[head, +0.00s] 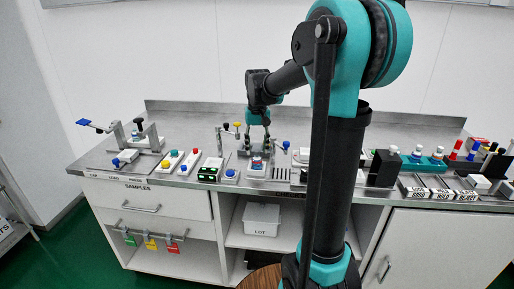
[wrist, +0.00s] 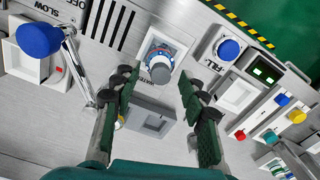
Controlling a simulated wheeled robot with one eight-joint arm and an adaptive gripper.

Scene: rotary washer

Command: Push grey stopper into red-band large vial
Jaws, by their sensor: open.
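The vial (wrist: 157,53) stands in a white square holder on the bench, seen from above in the wrist view. Blue and a little red show around its upper part. A grey round stopper (wrist: 160,69) sits at its top; how deep it sits I cannot tell. In the head view the red and blue of the vial (head: 257,163) show just below my gripper (head: 257,142). In the wrist view my gripper (wrist: 158,112) is open, its two dark green pads spread wide on either side of empty space. The stopper lies beyond the fingertips, between their lines, apart from both.
A grey block with a rectangular recess (wrist: 150,118) lies between the fingers in the wrist view. A blue-knobbed lever (wrist: 40,39) is at left, and a blue button (wrist: 229,49) at right. Stoppered vials in a teal rack (head: 424,162) stand at the right of the bench.

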